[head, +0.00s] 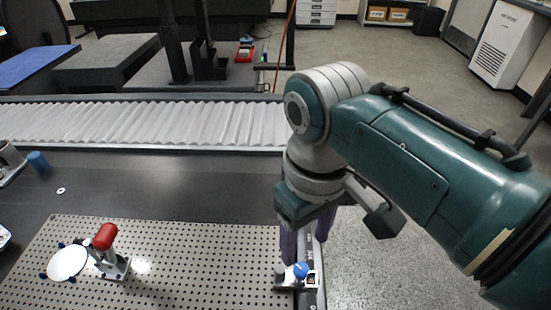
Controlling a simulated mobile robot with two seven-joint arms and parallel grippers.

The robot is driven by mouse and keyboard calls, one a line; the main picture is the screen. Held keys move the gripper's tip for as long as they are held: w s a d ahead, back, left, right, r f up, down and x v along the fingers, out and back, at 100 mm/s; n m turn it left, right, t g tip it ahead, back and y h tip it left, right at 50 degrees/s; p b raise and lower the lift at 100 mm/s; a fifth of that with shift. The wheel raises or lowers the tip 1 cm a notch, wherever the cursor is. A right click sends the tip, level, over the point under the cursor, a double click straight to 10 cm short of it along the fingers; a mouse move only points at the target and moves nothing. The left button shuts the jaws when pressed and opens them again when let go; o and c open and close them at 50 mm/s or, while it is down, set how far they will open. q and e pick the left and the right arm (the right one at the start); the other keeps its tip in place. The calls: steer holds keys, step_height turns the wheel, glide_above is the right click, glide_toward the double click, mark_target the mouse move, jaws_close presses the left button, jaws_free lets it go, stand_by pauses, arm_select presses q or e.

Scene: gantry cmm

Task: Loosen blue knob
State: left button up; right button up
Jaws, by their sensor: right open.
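The blue knob (301,269) sits on a small fixture at the right edge of the perforated plate (200,260). My right gripper (304,250) points down over this fixture, with its dark purple fingers apart. One finger comes down just left of the knob and the other is behind it to the right. The gap between the fingers is empty as far as I can see, and I cannot tell whether either finger touches the knob. My left gripper is out of the picture.
A red-handled clamp (106,238) and a white disc (67,263) with small blue parts stand on the plate's left. A blue cylinder (38,161) and a washer (61,190) lie on the dark table. A pleated cover (150,123) runs behind. Open floor lies right.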

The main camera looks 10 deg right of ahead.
mark_target(302, 269)
step_height(302, 269, down, 7)
steer(key=b, duration=0.3)
steer(key=shift+f, duration=0.15)
steer(key=c, duration=0.5)
jaws_close()
